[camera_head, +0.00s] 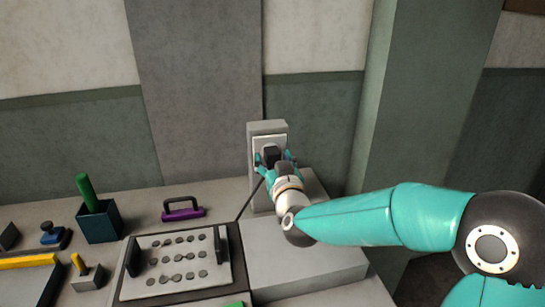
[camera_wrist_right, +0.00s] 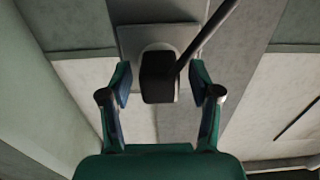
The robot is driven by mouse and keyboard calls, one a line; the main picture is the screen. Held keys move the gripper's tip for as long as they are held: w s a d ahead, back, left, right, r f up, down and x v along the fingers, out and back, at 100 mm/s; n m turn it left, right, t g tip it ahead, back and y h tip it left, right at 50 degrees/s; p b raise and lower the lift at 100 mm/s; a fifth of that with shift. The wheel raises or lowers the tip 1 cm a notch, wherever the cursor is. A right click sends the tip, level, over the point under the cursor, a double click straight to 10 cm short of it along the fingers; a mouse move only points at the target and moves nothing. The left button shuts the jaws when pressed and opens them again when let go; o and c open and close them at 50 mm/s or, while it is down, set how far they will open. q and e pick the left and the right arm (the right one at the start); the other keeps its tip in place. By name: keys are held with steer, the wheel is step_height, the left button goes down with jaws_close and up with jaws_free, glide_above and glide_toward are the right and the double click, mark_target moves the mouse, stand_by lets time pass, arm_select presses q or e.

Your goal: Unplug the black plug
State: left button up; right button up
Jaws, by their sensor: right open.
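The black plug (camera_head: 271,154) sits in a pale socket plate (camera_head: 281,144) on a grey upright block at the back of the bench. A dark cable (camera_head: 249,199) runs from the plug area down to the left. My right gripper (camera_head: 274,160) is open in front of the socket, with a finger on each side of the plug. In the right wrist view the black plug (camera_wrist_right: 158,77) lies between the open fingers (camera_wrist_right: 160,84), with a visible gap on both sides. The cable (camera_wrist_right: 207,38) leaves it toward the upper right. My left gripper is not in view.
A grey box (camera_head: 290,262) stands below the socket, under my right arm. The wall (camera_head: 315,35) is close behind.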

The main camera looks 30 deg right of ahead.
steer(key=shift+w+d, duration=0.1)
steer(key=shift+w, duration=0.3)
steer(key=shift+b, duration=0.4)
stand_by(0.9)
jaws_close()
steer(key=shift+s, duration=0.15)
stand_by(0.3)
steer(key=shift+b+v, duration=0.7)
steer(key=shift+v, duration=2.2)
